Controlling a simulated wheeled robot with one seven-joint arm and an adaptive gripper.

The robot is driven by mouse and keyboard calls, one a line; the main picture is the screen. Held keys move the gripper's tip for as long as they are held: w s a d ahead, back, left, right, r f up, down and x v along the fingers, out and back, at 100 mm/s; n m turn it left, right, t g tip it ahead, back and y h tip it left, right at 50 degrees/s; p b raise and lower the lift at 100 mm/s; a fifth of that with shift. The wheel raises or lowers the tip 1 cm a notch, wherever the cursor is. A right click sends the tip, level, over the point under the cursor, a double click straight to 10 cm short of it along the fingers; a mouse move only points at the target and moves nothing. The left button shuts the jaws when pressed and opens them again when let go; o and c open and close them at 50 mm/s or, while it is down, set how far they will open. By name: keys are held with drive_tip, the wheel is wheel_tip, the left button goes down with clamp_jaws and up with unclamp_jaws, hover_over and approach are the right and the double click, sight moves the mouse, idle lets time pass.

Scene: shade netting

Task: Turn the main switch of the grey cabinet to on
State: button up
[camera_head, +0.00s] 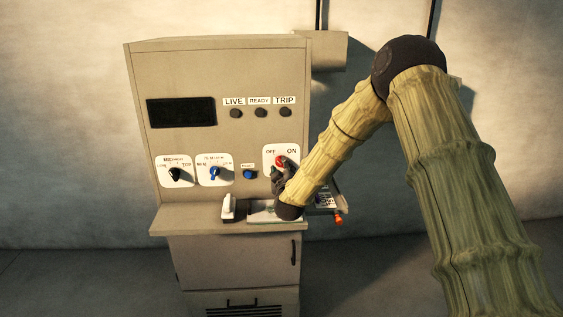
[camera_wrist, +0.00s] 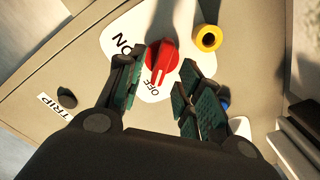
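The grey cabinet (camera_head: 232,60) stands against the wall, its panel facing me. Its main switch is a red rotary knob (camera_wrist: 162,62) on a white plate (camera_wrist: 120,24) marked ON and OFF. The knob's white pointer line is toward OFF. In the head view the red knob (camera_head: 281,160) is partly covered by my gripper (camera_head: 282,179). In the wrist view my gripper (camera_wrist: 164,60) is open, with one finger on each side of the knob. Gaps show between the fingers and the knob; contact is not visible.
Left of the switch are a blue push button (camera_head: 249,174), a blue selector (camera_head: 215,173) and a black selector (camera_head: 175,174). A yellow-ringed button (camera_wrist: 208,38) sits near the switch. A ledge (camera_head: 190,222) below holds a white object (camera_head: 228,207). The LIVE, READY and TRIP lamps look dark.

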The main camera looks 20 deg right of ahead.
drive_tip(key=shift+p+x, duration=0.45)
drive_tip(key=shift+x, duration=1.05)
drive_tip(key=shift+c, duration=0.2)
clamp_jaws()
